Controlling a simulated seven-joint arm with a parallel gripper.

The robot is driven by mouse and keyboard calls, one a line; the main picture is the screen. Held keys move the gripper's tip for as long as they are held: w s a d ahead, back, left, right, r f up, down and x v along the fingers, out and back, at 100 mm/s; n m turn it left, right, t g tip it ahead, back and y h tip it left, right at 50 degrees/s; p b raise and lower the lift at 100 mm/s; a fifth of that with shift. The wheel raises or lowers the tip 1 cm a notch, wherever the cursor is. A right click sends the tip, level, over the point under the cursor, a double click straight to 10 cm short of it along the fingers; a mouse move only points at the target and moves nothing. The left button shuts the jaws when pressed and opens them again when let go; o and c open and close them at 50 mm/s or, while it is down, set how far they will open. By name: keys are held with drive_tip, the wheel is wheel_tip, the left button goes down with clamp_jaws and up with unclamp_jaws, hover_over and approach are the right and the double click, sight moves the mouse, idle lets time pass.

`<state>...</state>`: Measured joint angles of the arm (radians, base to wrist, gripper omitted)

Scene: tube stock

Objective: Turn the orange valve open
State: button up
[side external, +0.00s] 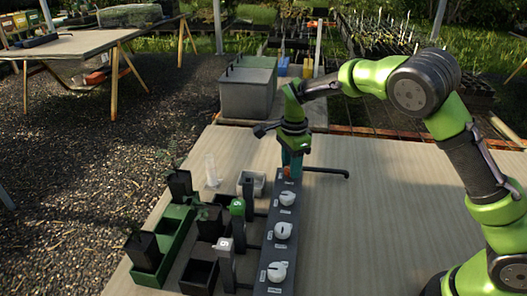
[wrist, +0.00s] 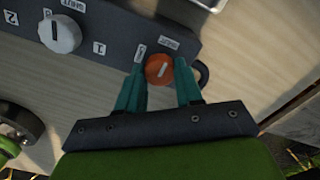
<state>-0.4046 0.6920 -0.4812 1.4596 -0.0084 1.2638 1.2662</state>
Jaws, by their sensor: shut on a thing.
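The orange valve (wrist: 158,69) is a round knob with a pale line on its face, at the end of a dark panel (wrist: 105,30) in the wrist view. My gripper (wrist: 160,78) has its two teal fingers on either side of the knob, shut on it. In the side external view my gripper (side external: 292,165) points down at the far end of the panel (side external: 276,255), and only a bit of the orange valve (side external: 287,171) shows below the fingers. Small white labels lie beside the knob.
White knobs (side external: 287,199) sit in a row along the panel towards the near side. Left of it stand a green tray (side external: 175,238) with dark pots, a green-topped post (side external: 237,207) and a clear tube (side external: 212,170). A black pipe (side external: 328,171) runs right. The tabletop farther right is clear.

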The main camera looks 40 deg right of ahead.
drive_tip(key=n, duration=0.4)
drive_tip(key=shift+n, duration=0.3)
drive_tip(key=n, duration=0.4)
drive_tip(key=shift+n, duration=0.3)
drive_tip(key=n, duration=0.4)
drive_tip(key=shift+n, duration=2.4)
drive_tip(key=shift+r, duration=0.1)
drive_tip(key=o, duration=1)
drive_tip(key=shift+o, duration=0.2)
